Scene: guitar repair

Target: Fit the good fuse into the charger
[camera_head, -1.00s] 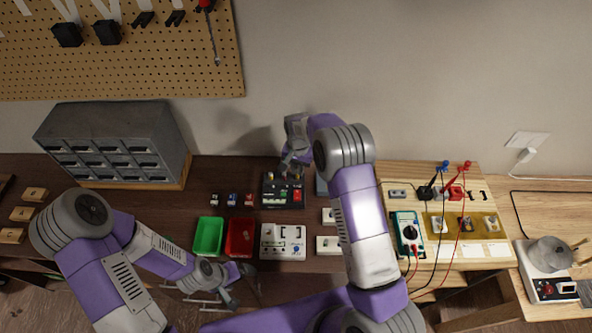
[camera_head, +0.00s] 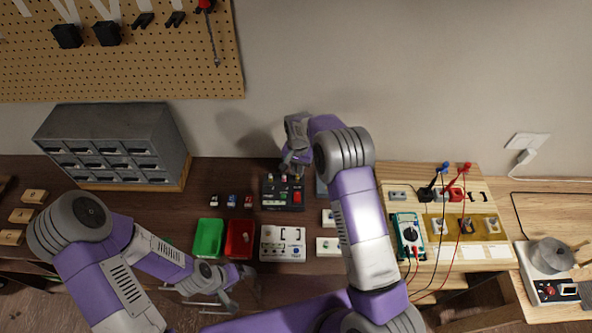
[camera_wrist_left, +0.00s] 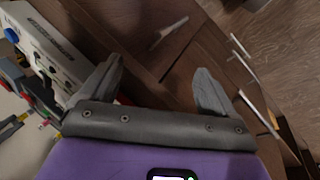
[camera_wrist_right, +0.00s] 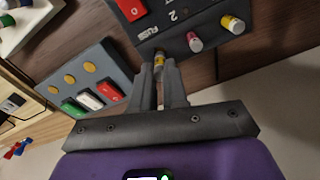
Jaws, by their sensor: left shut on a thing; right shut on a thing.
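A black unit with a red switch (camera_head: 283,193), marked FUSE, lies on the dark bench; it also shows in the right wrist view (camera_wrist_right: 176,32). A pink-banded fuse (camera_wrist_right: 195,43) and a yellow-banded fuse (camera_wrist_right: 232,24) stand at its edge. My right gripper (camera_head: 290,163) is at the unit's back edge, shut on a yellow-banded fuse (camera_wrist_right: 157,62). That fuse's far end meets the unit's edge; I cannot tell how deep it sits. My left gripper (camera_head: 228,297) is at the bench's front, its fingers (camera_wrist_left: 155,80) wide apart with nothing visible between them.
A green tray (camera_head: 208,222) and a red tray (camera_head: 231,254) stand by a white panel (camera_head: 283,257). A grey box with coloured switches (camera_wrist_right: 118,62) is beside the black unit. A multimeter (camera_head: 408,237) with leads lies right. Drawer handles (camera_wrist_left: 172,31) are near my left gripper.

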